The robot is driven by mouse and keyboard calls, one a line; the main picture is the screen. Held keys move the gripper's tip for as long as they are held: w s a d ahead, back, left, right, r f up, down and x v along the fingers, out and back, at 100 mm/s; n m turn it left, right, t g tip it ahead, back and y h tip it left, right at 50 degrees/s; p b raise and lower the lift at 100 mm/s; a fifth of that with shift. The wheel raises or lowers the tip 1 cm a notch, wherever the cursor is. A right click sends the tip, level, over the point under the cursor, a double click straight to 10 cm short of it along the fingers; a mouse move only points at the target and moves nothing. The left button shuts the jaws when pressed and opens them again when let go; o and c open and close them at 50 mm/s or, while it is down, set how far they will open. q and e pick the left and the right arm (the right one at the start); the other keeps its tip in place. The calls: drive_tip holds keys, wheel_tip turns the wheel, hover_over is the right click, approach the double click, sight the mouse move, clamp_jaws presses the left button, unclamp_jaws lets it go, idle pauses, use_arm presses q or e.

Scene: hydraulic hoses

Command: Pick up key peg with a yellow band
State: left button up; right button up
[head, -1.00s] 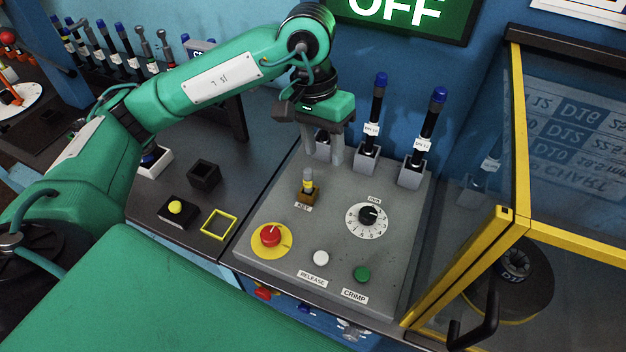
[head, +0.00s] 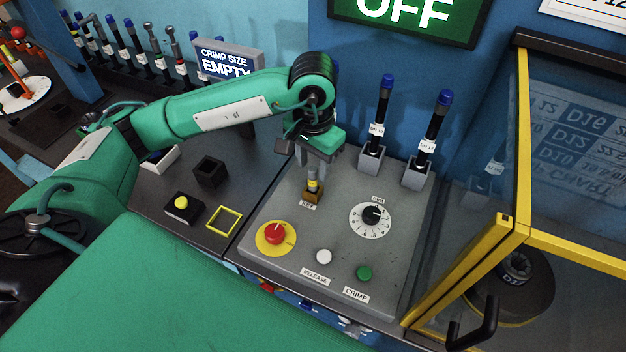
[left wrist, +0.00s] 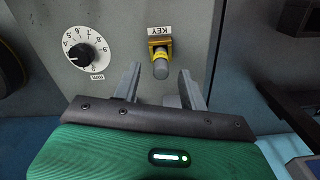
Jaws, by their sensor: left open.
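The key peg (head: 313,182) has a grey top and a yellow band. It stands upright in a brass-coloured socket (head: 312,197) above the KEY label on the grey control panel (head: 330,236). In the left wrist view the key peg (left wrist: 160,66) shows ahead of the fingertips, roughly between their lines. My left gripper (head: 317,166) is open and empty, pointing down just above and behind the peg; its two fingers also show in the left wrist view (left wrist: 158,82). I see no contact with the peg. My right gripper is not in view.
The panel also carries a dial (head: 371,216), a red button (head: 275,233), a white button (head: 323,256) and a green button (head: 364,273). Two blue-topped tools (head: 379,118) (head: 433,132) stand in holders behind. A yellow-framed glass guard (head: 510,235) rises on the right.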

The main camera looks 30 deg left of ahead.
sight(312, 170)
use_arm(q)
wheel_tip(312, 170, down, 4)
drive_tip(key=shift+s+r+p, duration=0.1)
drive_tip(key=shift+r+p, duration=0.1)
drive_tip(key=shift+p, duration=0.8)
drive_tip(key=shift+f, duration=0.75)
drive_tip(key=shift+c, duration=0.2)
clamp_jaws()
